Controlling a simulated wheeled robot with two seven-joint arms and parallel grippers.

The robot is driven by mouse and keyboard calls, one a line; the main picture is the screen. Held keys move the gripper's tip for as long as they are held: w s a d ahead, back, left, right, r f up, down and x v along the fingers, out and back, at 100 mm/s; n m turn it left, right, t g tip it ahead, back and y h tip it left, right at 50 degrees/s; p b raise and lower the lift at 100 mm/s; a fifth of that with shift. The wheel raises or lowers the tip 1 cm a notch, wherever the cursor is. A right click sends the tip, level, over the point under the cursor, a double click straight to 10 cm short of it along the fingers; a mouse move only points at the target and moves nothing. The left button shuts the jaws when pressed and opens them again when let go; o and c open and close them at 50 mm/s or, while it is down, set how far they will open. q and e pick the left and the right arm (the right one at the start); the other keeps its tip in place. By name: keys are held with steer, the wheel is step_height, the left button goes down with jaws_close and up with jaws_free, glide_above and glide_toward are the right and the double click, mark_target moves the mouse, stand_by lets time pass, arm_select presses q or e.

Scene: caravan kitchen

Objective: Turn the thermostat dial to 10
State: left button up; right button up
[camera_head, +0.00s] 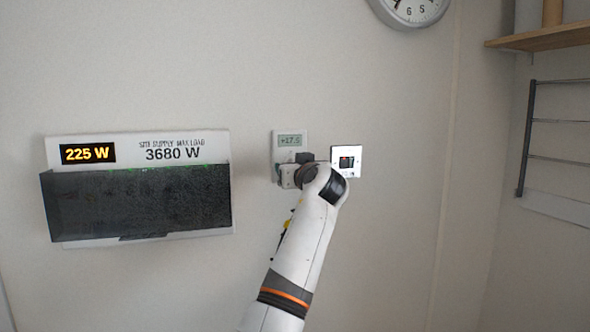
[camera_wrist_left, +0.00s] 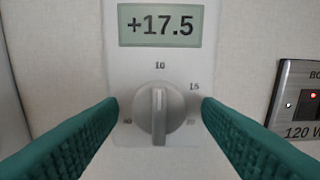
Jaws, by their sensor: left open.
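A 15 label is at upper right; the lower labels are hard to read. My left gripper (camera_wrist_left: 160,108) is open, its green fingers on either side of the dial with visible gaps. In the head view, my left gripper (camera_head: 290,174) covers the dial. My right gripper is not in view.
A metal switch plate (camera_head: 346,160) is close right of the thermostat; it also shows in the wrist view (camera_wrist_left: 299,100). A power panel (camera_head: 138,200) reading 225 W is on the left wall. A clock (camera_head: 410,8), shelf and rack are at right.

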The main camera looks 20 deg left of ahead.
arm_select(q)
steer(key=b+v, duration=0.3)
steer(key=v, duration=0.9)
steer(key=shift+b, duration=0.35)
steer(key=shift+w, duration=0.1)
